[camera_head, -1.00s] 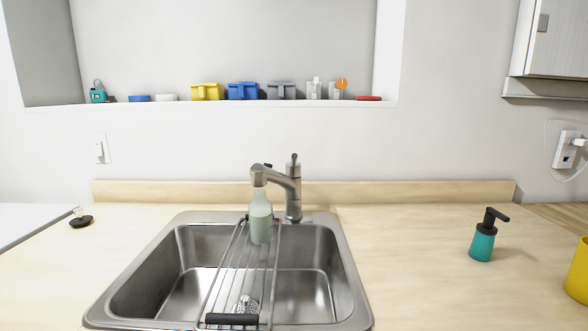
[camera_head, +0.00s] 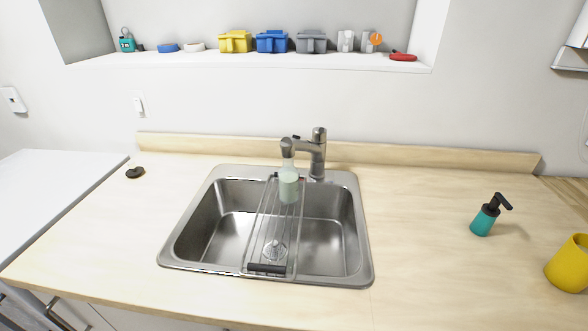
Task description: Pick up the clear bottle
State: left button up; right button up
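A clear bottle (camera_head: 289,187) with a pale green tint stands upright on the wire rack (camera_head: 258,228) that lies across the sink. It is under the faucet's spout, and the spout overlaps its top in the view. Neither of my grippers shows in the head view.
The metal sink (camera_head: 340,277) is set in a wooden counter (camera_head: 420,230), with the faucet (camera_head: 317,155) behind it. A teal soap dispenser (camera_head: 483,221) and a yellow cup (camera_head: 569,265) stand at the right. A shelf (camera_head: 250,61) above holds several small items.

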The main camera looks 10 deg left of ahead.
aim_at(288, 174)
jog(key=k+j+u, duration=0.1)
jog(key=j+u, duration=0.2)
jog(key=j, duration=0.5)
jog(key=j+u, duration=0.3)
jog(key=j, duration=0.55)
